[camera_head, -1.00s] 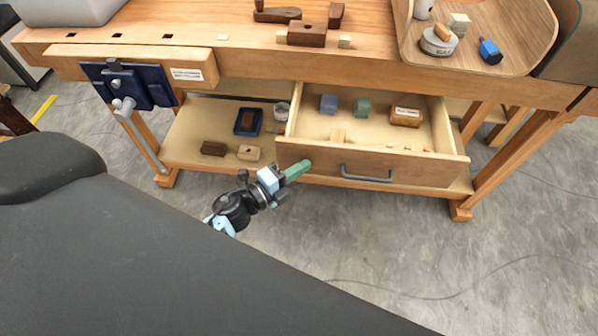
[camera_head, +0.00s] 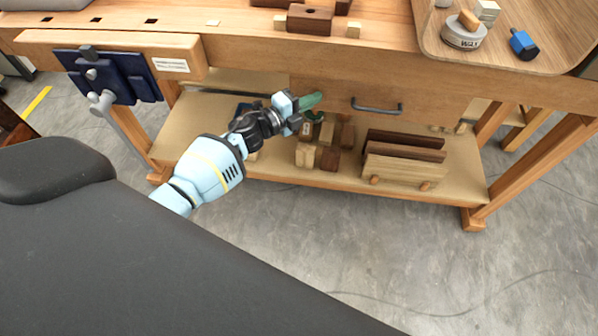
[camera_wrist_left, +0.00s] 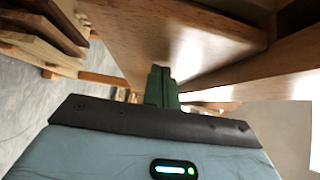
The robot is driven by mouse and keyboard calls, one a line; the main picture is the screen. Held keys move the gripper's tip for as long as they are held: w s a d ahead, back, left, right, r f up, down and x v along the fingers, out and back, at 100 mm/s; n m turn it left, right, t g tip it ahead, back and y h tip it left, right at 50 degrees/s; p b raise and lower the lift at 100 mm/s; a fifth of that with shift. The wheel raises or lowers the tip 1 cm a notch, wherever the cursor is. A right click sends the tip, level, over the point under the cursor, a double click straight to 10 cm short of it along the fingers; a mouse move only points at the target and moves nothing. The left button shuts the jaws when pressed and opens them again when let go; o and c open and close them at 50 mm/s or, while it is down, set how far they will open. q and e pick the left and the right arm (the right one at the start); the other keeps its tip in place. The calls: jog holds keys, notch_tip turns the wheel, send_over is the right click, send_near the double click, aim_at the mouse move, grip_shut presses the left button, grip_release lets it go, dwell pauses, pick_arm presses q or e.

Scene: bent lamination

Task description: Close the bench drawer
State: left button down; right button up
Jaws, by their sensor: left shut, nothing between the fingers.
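The bench drawer (camera_head: 430,92) is pushed in under the bench top. Its wooden front looks about level with the bench apron, and its inside is hidden. Its dark handle (camera_head: 376,106) is on the front, to the right of my gripper. My left gripper (camera_head: 311,101) is shut and empty, its green fingers at the left part of the drawer front. In the left wrist view the green fingers (camera_wrist_left: 161,86) point at a wooden panel (camera_wrist_left: 165,35); I cannot tell whether they touch it. My right gripper is not in view.
The lower shelf (camera_head: 330,180) holds several wood blocks (camera_head: 318,157) and stacked boards (camera_head: 403,160) below the drawer. A blue vise (camera_head: 110,78) is at the left. A tray (camera_head: 500,50) stands on the bench top. The floor in front is clear.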

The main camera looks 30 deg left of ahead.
pick_arm(q)
jog(key=shift+w+a+r, duration=0.15)
jog(key=shift+w+a, duration=0.1)
jog(key=shift+w, duration=0.2)
jog(key=shift+w+a+r, duration=0.1)
jog(key=shift+w+a, duration=0.1)
jog(key=shift+w, duration=0.25)
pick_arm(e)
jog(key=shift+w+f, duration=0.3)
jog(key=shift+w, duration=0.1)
